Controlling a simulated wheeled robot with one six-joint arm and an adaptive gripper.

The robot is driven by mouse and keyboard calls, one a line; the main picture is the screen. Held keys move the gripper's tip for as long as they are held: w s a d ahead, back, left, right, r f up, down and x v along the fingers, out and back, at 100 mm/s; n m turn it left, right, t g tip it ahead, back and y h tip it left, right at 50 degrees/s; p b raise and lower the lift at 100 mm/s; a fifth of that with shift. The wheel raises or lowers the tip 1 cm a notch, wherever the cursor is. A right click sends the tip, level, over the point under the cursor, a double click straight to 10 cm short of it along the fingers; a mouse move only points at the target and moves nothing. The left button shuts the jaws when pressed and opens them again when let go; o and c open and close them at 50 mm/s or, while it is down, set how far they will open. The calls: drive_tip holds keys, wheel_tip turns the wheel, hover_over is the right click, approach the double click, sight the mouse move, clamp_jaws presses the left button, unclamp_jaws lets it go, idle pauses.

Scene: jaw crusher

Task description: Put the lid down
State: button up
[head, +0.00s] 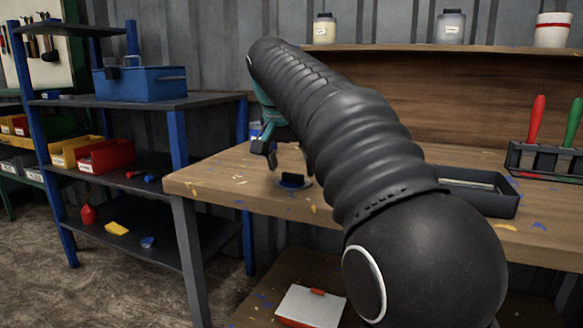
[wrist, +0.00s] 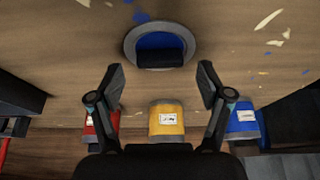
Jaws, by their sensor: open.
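A round grey lid with a blue and black raised block (head: 293,181) lies flat on the wooden workbench (head: 215,176) near its left end. It also shows in the wrist view (wrist: 131,43), just ahead of the fingertips. My gripper (head: 268,150) is above the bench, a little to the left of the lid in the head view. In the wrist view my gripper (wrist: 161,76) has its two fingers wide apart with nothing between them. The fingers appear clear of the lid. My arm hides part of the bench.
Red (wrist: 104,122), yellow (wrist: 166,119) and blue (wrist: 242,120) labelled containers stand on the bench close to my gripper. A dark tray (head: 482,205) lies at the right, before a tool rack (head: 545,160). Shelving (head: 150,105) stands left. Small chips litter the bench.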

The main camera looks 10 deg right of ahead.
drive_tip(key=p+v, duration=0.3)
drive_tip(key=v, duration=0.8)
drive_tip(key=s+d+f+n+t+y, duration=0.1)
drive_tip(key=s+f+n, duration=0.6)
drive_tip(key=s+f, duration=1.9)
wheel_tip(320, 180, down, 4)
drive_tip(key=shift+d+r+t+y, duration=0.15)
drive_tip(key=shift+d+t+y, duration=0.25)
drive_tip(key=shift+d+y, duration=0.6)
drive_tip(key=shift+s, duration=0.1)
